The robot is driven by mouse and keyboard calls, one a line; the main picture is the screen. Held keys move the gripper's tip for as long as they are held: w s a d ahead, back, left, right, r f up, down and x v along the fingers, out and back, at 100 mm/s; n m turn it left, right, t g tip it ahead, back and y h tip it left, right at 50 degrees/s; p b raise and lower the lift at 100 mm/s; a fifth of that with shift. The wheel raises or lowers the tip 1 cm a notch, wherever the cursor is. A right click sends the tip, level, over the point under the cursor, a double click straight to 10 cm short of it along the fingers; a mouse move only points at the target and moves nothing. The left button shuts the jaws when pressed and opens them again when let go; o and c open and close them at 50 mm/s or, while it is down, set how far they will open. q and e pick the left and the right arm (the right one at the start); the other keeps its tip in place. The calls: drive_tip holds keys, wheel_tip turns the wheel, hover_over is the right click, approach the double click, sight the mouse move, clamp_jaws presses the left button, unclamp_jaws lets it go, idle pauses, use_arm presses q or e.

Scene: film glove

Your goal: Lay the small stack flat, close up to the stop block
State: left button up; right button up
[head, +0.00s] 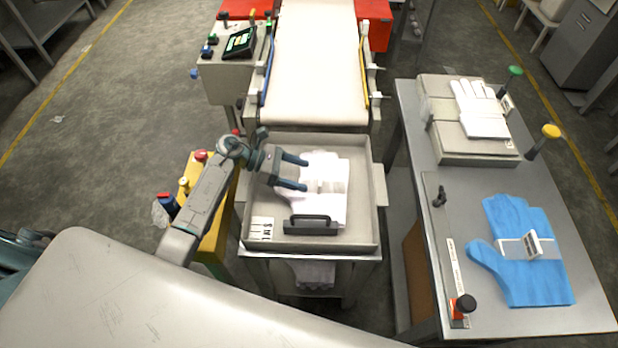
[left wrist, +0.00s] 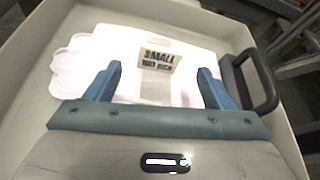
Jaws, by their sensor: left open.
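The small stack (head: 327,170) is a flat pile of white film gloves with a paper band. It lies in the grey tray (head: 367,215) in the head view. In the left wrist view the stack (left wrist: 195,50) carries a label reading "SMALL" (left wrist: 158,58). The dark stop block (head: 310,226) with a handle sits at the tray's near end, at the stack's near edge; its handle also shows in the left wrist view (left wrist: 262,82). My left gripper (head: 305,173) is open over the stack, fingers apart; I cannot tell whether they touch it. My right gripper is not in view.
A conveyor (head: 318,70) leads to the tray's far side. The right table (head: 440,200) holds a blue glove stack (head: 520,275), another white glove stack (head: 480,108) and upright knobs. A yellow stand (head: 205,215) with bottles is left of the tray.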

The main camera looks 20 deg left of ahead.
use_arm(q)
drive_tip(key=v, duration=0.2)
drive_tip(key=shift+a, duration=0.35)
drive_tip(key=shift+s+a+r+b, duration=0.15)
drive_tip(key=shift+a+r+b, duration=0.15)
drive_tip(key=shift+a+r, duration=0.1)
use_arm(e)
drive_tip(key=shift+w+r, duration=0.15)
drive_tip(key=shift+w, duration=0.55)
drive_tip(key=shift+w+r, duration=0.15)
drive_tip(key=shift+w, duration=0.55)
